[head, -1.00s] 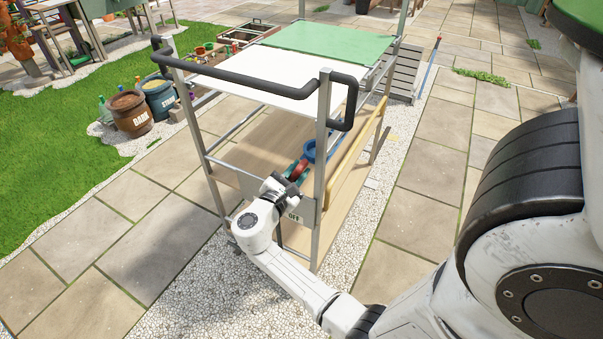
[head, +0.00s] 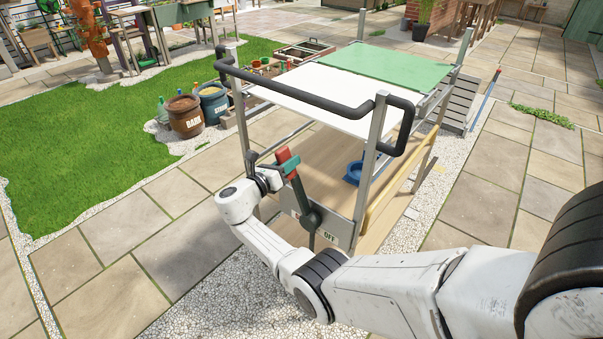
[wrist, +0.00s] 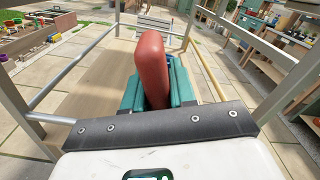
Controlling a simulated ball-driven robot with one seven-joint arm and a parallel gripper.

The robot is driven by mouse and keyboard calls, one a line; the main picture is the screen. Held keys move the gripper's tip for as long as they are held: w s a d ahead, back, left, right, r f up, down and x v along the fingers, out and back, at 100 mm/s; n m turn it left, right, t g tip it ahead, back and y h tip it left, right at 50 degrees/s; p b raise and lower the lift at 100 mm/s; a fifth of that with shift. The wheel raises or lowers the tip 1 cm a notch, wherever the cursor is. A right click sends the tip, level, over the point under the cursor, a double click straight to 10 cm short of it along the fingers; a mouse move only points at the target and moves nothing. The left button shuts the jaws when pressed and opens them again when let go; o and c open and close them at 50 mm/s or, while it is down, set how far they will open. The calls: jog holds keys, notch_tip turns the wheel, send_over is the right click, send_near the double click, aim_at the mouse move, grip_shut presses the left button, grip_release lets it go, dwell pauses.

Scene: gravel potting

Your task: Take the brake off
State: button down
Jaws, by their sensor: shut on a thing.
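The brake lever (head: 300,195) is a dark bar with a red handle (head: 287,158), on a grey plate (head: 345,226) at the near end of a trolley. It leans up and left from its pivot. A label marked OFF (head: 329,237) is on the plate's right; a small red mark shows at its left, partly hidden. My gripper (head: 285,167) has teal fingers shut around the red handle. In the wrist view the handle (wrist: 152,65) rises between the teal fingers (wrist: 155,88). The lever's lower part is hidden there.
The trolley has a black push rail (head: 300,100), metal posts and a wooden lower shelf (head: 335,155) with a blue ring-shaped thing (head: 353,172) on it. White gravel lies beneath. Bark (head: 185,116) and stone (head: 213,103) tubs stand left. Paving is open at the left.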

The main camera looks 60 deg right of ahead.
jog(key=shift+w+d+f+n+b, duration=0.1)
jog(key=shift+w+f+n+b, duration=0.2)
jog(key=shift+w, duration=0.2)
jog(key=shift+w+d+f+n+b, duration=0.15)
jog(key=shift+w+f+n+b, duration=0.15)
jog(key=shift+w+b, duration=0.15)
jog(key=shift+w+d+f+n+b, duration=0.1)
jog(key=shift+w+f+n+b, duration=0.1)
jog(key=shift+w+n+b, duration=0.25)
jog(key=shift+w, duration=0.15)
jog(key=c, duration=1)
grip_release()
jog(key=shift+f, duration=0.1)
jog(key=v, duration=1)
jog(key=shift+w+a, duration=0.2)
jog(key=shift+a, duration=0.15)
